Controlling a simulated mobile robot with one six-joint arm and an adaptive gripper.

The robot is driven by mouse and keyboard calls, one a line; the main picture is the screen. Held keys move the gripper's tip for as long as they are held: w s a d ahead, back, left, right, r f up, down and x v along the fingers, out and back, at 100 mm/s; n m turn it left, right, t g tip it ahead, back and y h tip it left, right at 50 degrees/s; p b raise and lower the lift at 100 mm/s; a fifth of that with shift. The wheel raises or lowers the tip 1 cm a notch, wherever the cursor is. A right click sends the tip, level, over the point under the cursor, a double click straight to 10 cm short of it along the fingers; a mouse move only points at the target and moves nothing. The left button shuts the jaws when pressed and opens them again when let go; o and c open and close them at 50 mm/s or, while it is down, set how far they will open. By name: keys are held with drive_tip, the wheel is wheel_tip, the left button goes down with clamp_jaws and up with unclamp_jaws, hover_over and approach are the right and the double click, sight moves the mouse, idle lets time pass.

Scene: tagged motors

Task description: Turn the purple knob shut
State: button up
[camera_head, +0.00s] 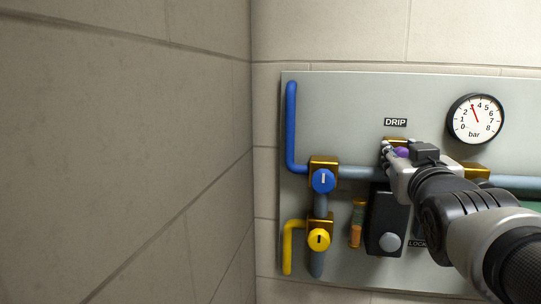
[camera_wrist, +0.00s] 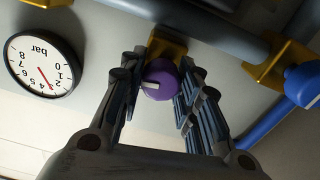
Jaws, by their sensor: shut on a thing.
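The purple knob (camera_wrist: 161,79) sits on a brass valve body (camera_wrist: 168,48) with a pale mark across its face. My gripper (camera_wrist: 160,85) has its fingers on both sides of the knob and is shut on it. In the head view a small part of the purple knob (camera_head: 402,152) shows between the fingers of my gripper (camera_head: 394,156), below the DRIP label (camera_head: 396,122). My gripper and arm hide most of the valve there.
A blue knob (camera_head: 323,180) and a yellow knob (camera_head: 319,239) are to the left on the panel (camera_head: 345,100). A pressure gauge (camera_head: 475,119) is at upper right. A black box with a grey knob (camera_head: 389,242) hangs below my gripper. A wall stands at left.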

drive_tip(key=n+b, duration=0.3)
drive_tip(key=shift+f+n, duration=0.15)
drive_tip(key=shift+n, duration=0.15)
drive_tip(key=n+b, duration=0.1)
drive_tip(key=n, duration=0.3)
drive_tip(key=shift+a+n+b, duration=0.1)
drive_tip(key=shift+n+b, duration=0.2)
drive_tip(key=shift+b, duration=0.05)
drive_tip(key=n, duration=0.4)
drive_tip(key=shift+b, duration=0.35)
drive_tip(key=shift+n, duration=2.1)
drive_tip(key=o, duration=1.1)
drive_tip(key=shift+c, duration=0.2)
